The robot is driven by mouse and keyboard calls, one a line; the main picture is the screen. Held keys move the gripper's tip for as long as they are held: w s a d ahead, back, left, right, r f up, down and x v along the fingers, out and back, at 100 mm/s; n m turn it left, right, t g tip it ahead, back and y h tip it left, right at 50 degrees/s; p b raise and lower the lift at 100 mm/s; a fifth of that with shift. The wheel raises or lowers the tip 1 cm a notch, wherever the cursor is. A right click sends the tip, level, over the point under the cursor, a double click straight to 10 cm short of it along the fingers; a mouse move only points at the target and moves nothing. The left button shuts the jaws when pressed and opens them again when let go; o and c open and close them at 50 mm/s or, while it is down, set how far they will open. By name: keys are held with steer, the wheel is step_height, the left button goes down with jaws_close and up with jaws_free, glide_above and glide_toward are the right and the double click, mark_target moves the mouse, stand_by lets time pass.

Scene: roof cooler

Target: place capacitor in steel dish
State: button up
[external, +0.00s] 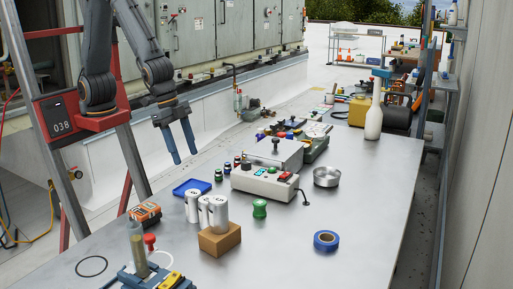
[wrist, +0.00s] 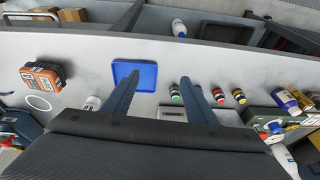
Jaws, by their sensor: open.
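Three silver cylinders that look like capacitors (external: 218,211) stand close together left of the middle of the bench. The right one stands at a brown block; I cannot tell whether it is on it or behind it. The steel dish (external: 327,176) is a round, shiny bowl on the bench, right of the grey control box. It does not show clearly in the wrist view. My gripper (external: 185,158) is open and empty, pointing down in the air above and left of the cylinders. In the wrist view its fingers (wrist: 161,78) are spread, with a whitish cylinder (wrist: 92,103) beside the left finger.
A blue tray (external: 192,187) lies behind the cylinders. The brown block (external: 219,239) is in front. A control box (external: 265,184), a green spool-like part (external: 260,208) and small coloured-topped parts (external: 218,174) are nearby. Blue tape (external: 326,241) lies front right.

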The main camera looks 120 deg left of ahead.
mark_target(204, 198)
steer(key=shift+o, duration=0.5)
steer(key=s+a+f+g, duration=0.1)
steer(key=s+a, duration=0.2)
steer(key=s, duration=0.5)
steer(key=s+a+f+g, duration=0.1)
steer(key=s+a+f, duration=0.1)
steer(key=s, duration=0.5)
steer(key=shift+s+a+n+g, duration=0.3)
steer(key=shift+s+a, duration=0.1)
steer(key=shift+a, duration=0.45)
